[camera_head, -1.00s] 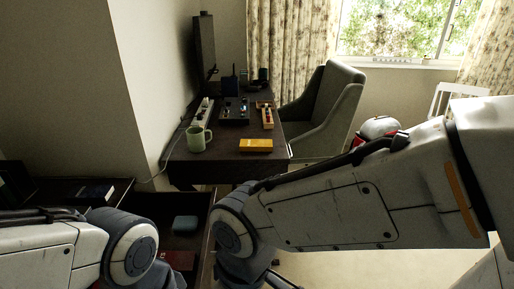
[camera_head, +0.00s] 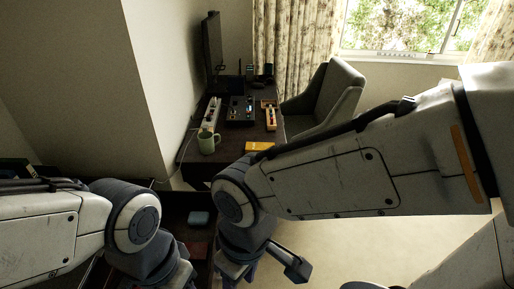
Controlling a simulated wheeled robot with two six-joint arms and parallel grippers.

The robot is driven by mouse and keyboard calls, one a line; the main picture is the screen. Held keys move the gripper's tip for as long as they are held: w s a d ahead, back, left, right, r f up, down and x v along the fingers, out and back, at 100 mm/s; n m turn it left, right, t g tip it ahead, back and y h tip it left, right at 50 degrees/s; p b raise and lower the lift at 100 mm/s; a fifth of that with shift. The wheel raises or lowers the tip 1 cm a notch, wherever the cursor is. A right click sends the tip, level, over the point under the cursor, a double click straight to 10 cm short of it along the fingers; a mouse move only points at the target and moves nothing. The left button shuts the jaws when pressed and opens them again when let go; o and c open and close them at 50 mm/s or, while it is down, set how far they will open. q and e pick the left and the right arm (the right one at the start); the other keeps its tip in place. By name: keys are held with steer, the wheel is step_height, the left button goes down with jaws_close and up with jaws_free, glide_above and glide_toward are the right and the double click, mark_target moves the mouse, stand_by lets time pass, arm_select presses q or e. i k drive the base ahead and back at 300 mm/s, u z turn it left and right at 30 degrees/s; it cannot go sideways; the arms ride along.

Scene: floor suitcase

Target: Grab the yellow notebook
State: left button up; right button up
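The yellow notebook (camera_head: 258,146) lies flat near the front edge of the dark desk (camera_head: 225,160). My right arm hides its right part from this view. My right gripper (camera_head: 262,268) hangs low at the bottom centre, nearer to me than the desk and apart from the notebook. My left gripper (camera_head: 165,277) is at the bottom left and cut off by the picture's edge. I see nothing held in either gripper.
A green mug (camera_head: 208,143) stands left of the notebook. Behind are a dark tray (camera_head: 240,110), a wooden tray (camera_head: 270,115) and a monitor (camera_head: 211,45). A grey chair (camera_head: 325,98) stands right of the desk. Pale floor (camera_head: 355,245) is open at right.

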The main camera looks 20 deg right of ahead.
mark_target(251, 147)
steer(key=u, duration=0.15)
steer(key=k, duration=0.35)
steer(key=z, duration=1.25)
steer(key=i, duration=1.05)
steer(key=z, duration=0.55)
steer(key=i, duration=0.9)
steer(key=u, duration=0.85)
steer(key=i, duration=0.75)
steer(key=u, duration=1.2)
steer(key=i, duration=0.25)
steer(key=u, duration=0.2)
